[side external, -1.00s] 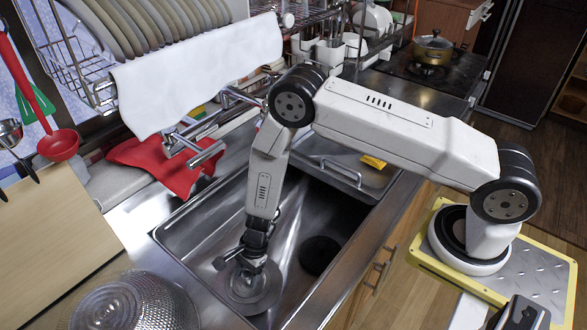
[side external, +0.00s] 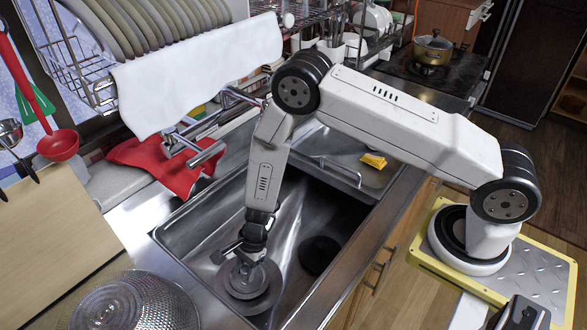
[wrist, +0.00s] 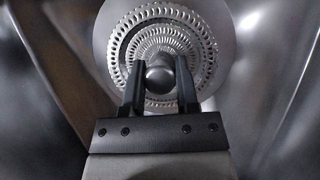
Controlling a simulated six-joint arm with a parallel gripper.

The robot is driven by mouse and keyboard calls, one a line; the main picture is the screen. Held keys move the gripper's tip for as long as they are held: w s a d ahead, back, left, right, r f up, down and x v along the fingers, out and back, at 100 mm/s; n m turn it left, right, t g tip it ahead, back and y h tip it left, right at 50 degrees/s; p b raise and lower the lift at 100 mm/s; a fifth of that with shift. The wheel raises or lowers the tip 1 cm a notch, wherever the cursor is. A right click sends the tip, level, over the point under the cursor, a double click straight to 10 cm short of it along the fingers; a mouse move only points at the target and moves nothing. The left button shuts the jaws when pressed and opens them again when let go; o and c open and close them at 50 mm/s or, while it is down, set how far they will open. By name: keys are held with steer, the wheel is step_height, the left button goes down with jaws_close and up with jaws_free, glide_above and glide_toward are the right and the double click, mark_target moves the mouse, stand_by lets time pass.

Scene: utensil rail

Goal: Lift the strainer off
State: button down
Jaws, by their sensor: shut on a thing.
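The strainer (side external: 238,279) is a round metal disc over the drain at the near end of the sink. In the wrist view, its perforated rings (wrist: 165,22) and the round knob (wrist: 160,75) at its centre show. My gripper (side external: 243,258) points down into the sink and is shut on the knob, with one finger on each side in the wrist view (wrist: 160,80). The strainer appears slightly raised, with a wider metal drain ring (side external: 262,300) showing below it. Its underside is hidden.
The steel sink (side external: 185,240) has walls close around my gripper. A round black disc (side external: 320,254) lies to the right. The faucet (side external: 205,152) and a red cloth (side external: 180,180) are behind.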

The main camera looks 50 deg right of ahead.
mark_target(246, 268)
step_height(246, 268, up, 16)
steer(key=shift+f, duration=0.25)
stand_by(0.4)
stand_by(0.6)
steer(key=shift+d+r, duration=0.1)
